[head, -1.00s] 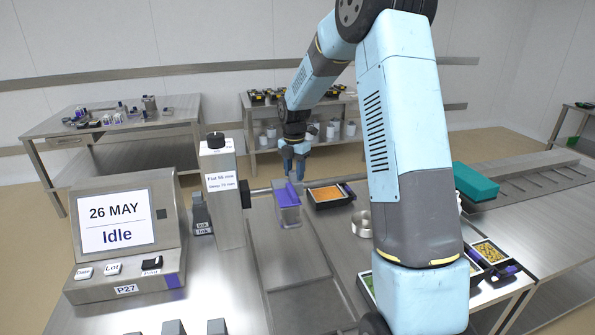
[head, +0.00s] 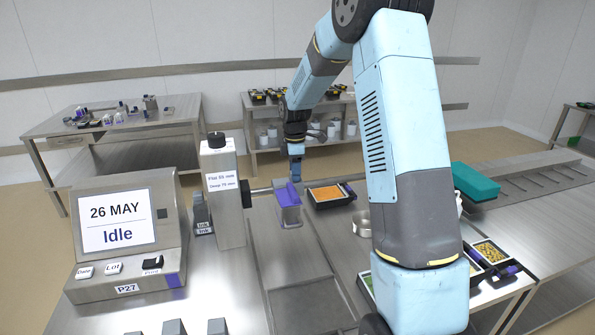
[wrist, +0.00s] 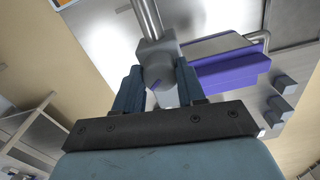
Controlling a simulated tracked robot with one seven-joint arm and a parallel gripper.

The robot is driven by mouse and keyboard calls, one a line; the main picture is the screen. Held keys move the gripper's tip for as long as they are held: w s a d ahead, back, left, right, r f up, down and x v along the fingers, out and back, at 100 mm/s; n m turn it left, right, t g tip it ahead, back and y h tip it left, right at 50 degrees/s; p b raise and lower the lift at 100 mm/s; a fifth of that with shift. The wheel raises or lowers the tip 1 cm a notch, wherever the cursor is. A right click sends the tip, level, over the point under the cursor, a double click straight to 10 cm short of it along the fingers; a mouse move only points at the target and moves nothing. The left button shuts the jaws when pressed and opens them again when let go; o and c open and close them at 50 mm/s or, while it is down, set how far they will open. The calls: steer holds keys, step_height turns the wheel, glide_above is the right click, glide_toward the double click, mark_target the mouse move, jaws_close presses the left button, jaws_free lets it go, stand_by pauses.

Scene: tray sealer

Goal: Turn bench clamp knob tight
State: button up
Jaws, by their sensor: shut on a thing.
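The grey knob (wrist: 155,58) sits at the end of a round metal rod in the wrist view, with a thin purple line on its face. My gripper (wrist: 157,88) has one finger on each side of it and is shut on it. In the head view my gripper (head: 296,172) points down behind the purple-topped metal block (head: 288,214), its fingers seen nearly edge-on. The knob is hidden or too small to make out there. The purple part (wrist: 230,72) lies close to the right finger in the wrist view.
A metal post (head: 222,205) with a size label stands left of the block, beside the display reading Idle (head: 118,222). A black tray with orange food (head: 326,205) lies close on the right, a metal ring (head: 361,224) nearer. A teal box (head: 474,182) is farther right.

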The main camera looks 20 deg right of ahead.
steer(key=m, duration=0.4)
steer(key=shift+w+r, duration=0.1)
steer(key=shift+m, duration=1.7)
steer(key=o, duration=1.1)
steer(key=shift+c, duration=0.2)
steer(key=shift+r, duration=3.85)
